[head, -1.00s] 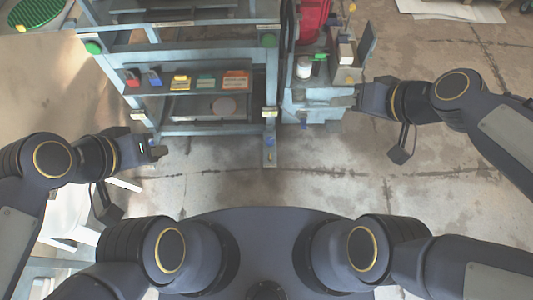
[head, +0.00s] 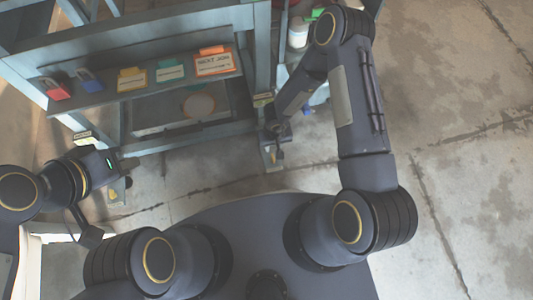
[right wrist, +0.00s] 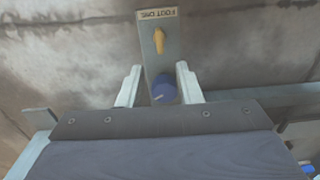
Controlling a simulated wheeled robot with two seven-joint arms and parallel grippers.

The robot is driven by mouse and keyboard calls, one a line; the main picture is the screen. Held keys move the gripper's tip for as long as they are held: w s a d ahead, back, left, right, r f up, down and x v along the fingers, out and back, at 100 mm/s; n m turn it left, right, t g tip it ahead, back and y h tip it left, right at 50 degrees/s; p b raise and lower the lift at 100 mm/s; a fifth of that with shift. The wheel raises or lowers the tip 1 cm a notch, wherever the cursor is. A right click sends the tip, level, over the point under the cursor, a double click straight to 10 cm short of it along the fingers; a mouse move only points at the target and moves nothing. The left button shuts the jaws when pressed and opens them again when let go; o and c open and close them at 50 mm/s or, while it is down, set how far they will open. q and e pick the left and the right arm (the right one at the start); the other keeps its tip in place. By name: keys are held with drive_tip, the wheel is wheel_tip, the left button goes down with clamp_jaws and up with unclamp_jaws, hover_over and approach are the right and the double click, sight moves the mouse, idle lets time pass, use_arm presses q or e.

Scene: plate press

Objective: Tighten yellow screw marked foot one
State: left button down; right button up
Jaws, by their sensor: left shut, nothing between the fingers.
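The yellow screw (right wrist: 159,40) stands out from a narrow grey foot plate (right wrist: 150,62) in the right wrist view. A label reading "FOOT ONE" (right wrist: 157,13), upside down, is at the plate's far end. In the head view my right arm partly hides this foot plate (head: 270,157). My left gripper (head: 125,168) is shut and empty near the frame's lower left corner.
The blue-grey press frame (head: 195,140) fills the upper left. Its shelf (head: 110,95) carries red, blue, yellow, green and orange labelled items. A white jar (head: 298,32) stands beyond my right arm. The concrete floor (head: 460,120) at right is clear.

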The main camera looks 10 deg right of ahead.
sight(273, 157)
drive_tip(key=shift+s+f, duration=0.25)
drive_tip(key=shift+f, duration=0.55)
wheel_tip(273, 157, down, 7)
drive_tip(key=b, duration=0.4)
drive_tip(key=shift+b, duration=0.35)
clamp_jaws()
